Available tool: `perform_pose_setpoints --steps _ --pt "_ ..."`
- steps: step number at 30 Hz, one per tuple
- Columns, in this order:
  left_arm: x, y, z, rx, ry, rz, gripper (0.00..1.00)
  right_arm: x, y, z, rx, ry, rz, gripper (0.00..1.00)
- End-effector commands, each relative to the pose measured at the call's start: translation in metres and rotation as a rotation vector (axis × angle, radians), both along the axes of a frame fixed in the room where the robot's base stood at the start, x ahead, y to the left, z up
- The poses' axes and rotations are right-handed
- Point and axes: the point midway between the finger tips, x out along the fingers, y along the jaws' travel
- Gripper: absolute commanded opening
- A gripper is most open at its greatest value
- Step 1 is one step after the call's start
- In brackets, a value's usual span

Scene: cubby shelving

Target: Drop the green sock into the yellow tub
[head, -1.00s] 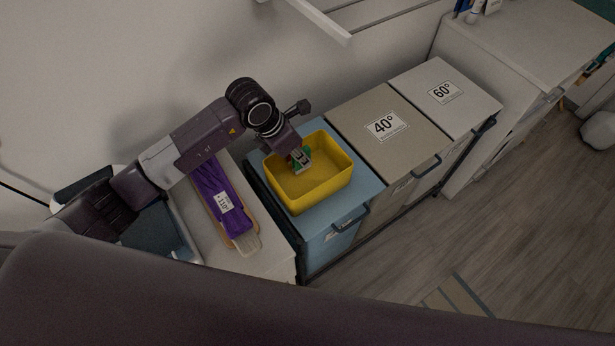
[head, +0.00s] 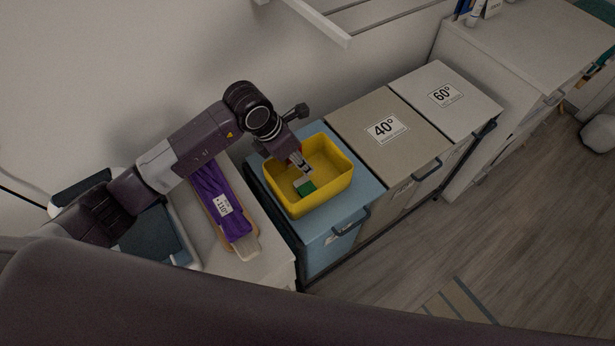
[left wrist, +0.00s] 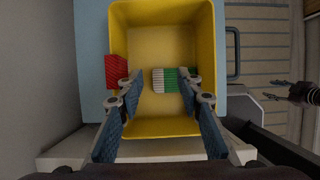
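The yellow tub (head: 337,183) sits on a blue lidded bin. The green sock (head: 306,188), with a white striped part, lies on the tub's floor; it also shows in the left wrist view (left wrist: 164,80). My left gripper (head: 304,172) points down into the tub above the sock. In the left wrist view its fingers (left wrist: 160,86) are spread, with the sock showing between and beyond them, partly covered by the right finger. My right gripper (left wrist: 272,90) shows small at the right edge of the left wrist view, fingers apart and empty.
A red ribbed cloth (left wrist: 116,71) is at the tub's left wall in the left wrist view. Beige 40° (head: 363,120) and white 60° (head: 465,113) bins stand to the right. A purple item (head: 210,189) lies left of the tub. The blue bin has a front handle (head: 350,223).

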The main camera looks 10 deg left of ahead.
Motion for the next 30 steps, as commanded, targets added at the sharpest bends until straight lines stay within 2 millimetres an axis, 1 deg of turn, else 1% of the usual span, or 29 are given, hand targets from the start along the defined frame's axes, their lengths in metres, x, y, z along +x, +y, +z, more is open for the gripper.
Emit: perform_pose_setpoints --steps 9,12,15,18,21,30 --pt "-0.015 0.020 0.061 0.002 -0.005 0.000 0.33 0.000 0.002 0.000 0.002 0.000 0.000 0.42" --pt "-0.021 0.025 0.078 0.003 -0.004 -0.001 0.33 0.000 0.002 0.000 0.002 0.000 0.000 0.42" --pt "-0.024 0.029 0.090 0.001 -0.002 0.001 0.33 0.000 0.002 0.000 0.002 0.000 0.000 0.42" --pt "-0.026 0.031 0.098 0.000 -0.002 -0.001 0.33 0.000 0.002 0.000 0.002 0.000 0.000 0.42" --pt "-0.028 0.032 0.101 0.000 0.000 -0.001 0.33 0.000 0.002 0.000 0.002 0.000 0.000 0.42" --pt "-0.028 0.032 0.102 0.000 0.000 -0.001 0.33 0.000 0.002 0.000 0.002 0.000 -0.001 0.42"
